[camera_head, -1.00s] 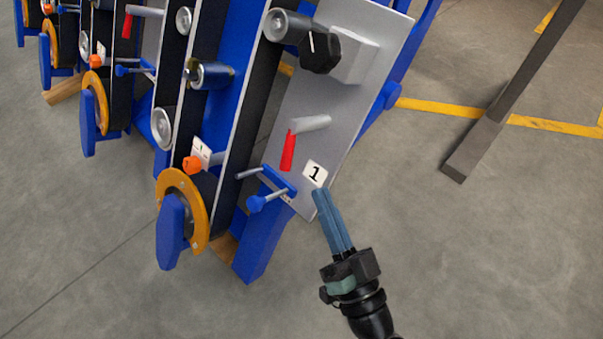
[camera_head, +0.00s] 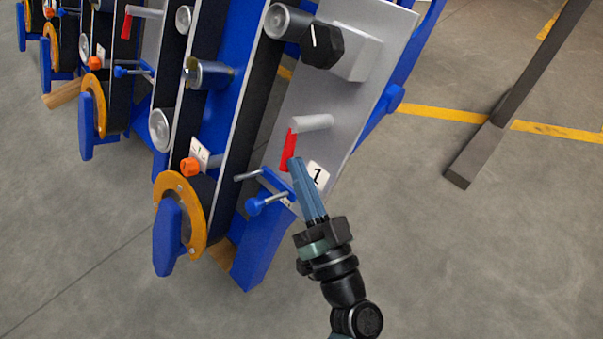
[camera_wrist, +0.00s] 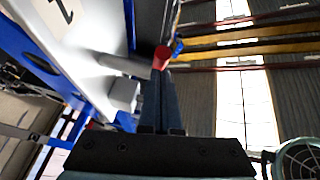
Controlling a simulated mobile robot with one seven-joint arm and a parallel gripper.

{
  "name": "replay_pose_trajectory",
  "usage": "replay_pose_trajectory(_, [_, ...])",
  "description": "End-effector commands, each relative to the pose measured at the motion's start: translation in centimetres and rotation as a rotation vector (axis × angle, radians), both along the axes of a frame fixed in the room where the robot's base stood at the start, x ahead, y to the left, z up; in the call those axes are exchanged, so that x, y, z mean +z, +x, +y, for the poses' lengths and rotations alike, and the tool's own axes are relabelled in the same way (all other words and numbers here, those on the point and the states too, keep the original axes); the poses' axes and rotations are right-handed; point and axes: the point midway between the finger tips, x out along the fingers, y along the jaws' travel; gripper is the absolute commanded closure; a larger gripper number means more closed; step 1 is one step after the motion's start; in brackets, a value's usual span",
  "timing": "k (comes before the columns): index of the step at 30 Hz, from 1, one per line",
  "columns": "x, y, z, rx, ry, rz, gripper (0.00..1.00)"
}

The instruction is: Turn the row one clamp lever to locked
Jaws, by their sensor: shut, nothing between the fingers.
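The row one panel carries a white tag with a black 1 (camera_head: 317,173). Above and left of it is a red lever (camera_head: 289,148), hanging down from the left end of a grey cylindrical pivot (camera_head: 312,122). I take this red lever as the clamp lever. My gripper (camera_head: 295,160) is shut and empty, with its blue-grey fingertips at the lever's lower end. In the wrist view the red lever (camera_wrist: 161,56) shows end-on just past the fingertips (camera_wrist: 158,74). I cannot tell whether they touch.
A blue handle with a round knob (camera_head: 255,206) sits just below left of my fingers. A black knob (camera_head: 322,46) stands higher on the grey panel (camera_head: 345,95). Similar rows with orange-rimmed wheels (camera_head: 201,215) extend left. Open floor lies to the right, before a dark post (camera_head: 490,135).

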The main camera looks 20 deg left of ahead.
Motion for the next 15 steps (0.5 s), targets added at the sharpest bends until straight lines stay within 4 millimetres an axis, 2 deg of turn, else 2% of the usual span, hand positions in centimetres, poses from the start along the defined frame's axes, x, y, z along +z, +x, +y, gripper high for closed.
replay_pose_trajectory(1, [-0.7,-0.1,0.2,0.000,-0.001,-0.001,1.00])
replay_pose_trajectory(6, [-1.4,-0.1,0.9,0.000,0.000,-0.002,1.00])
replay_pose_trajectory(15, [-1.3,0.0,1.8,0.000,-0.001,-0.001,1.00])
